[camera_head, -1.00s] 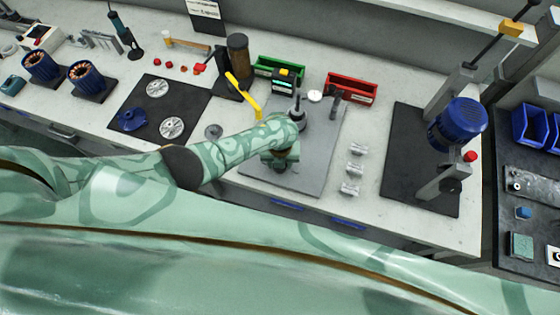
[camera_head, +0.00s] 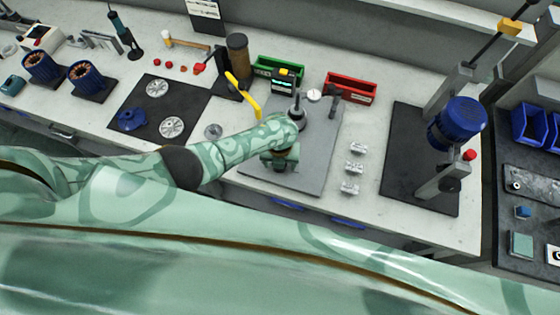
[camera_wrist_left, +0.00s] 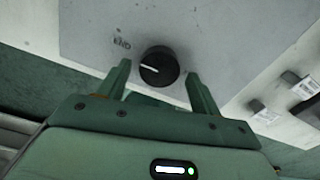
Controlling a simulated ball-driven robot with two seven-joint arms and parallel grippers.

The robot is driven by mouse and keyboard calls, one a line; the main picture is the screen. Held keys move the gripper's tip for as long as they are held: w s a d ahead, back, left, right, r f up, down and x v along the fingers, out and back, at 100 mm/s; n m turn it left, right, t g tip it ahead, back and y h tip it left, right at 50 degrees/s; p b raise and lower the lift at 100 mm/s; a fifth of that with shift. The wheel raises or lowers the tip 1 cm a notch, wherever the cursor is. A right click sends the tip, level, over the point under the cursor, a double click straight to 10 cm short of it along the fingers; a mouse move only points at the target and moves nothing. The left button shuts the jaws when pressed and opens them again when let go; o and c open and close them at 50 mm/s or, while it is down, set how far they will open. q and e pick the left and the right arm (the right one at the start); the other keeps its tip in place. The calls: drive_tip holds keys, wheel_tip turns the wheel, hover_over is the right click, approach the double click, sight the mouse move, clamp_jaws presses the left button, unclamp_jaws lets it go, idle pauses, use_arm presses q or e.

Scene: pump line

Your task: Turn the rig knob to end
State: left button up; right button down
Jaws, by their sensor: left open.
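The round black rig knob (camera_wrist_left: 159,66) sits on a grey plate, clear in the left wrist view. Its white pointer line points left and slightly up. The printed END mark (camera_wrist_left: 122,44) lies to the knob's upper left, a little apart from the pointer's direction. My left gripper (camera_wrist_left: 157,70) is open, its two green fingers on either side of the knob's near part, with gaps showing; contact is not visible. In the head view my left arm reaches over the grey rig plate (camera_head: 322,155) and hides the knob. My right gripper is not in view.
Behind the plate stand a green bin (camera_head: 290,64) and a red bin (camera_head: 351,88). A yellow-handled tool (camera_head: 240,92) leans close to my left forearm. Several small metal blocks (camera_head: 355,167) lie to the right, before a blue motor (camera_head: 460,122) on a stand.

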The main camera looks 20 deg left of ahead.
use_arm(q)
wheel_tip(320, 180, up, 16)
drive_tip(key=p, duration=0.7)
drive_tip(key=shift+r, duration=0.15)
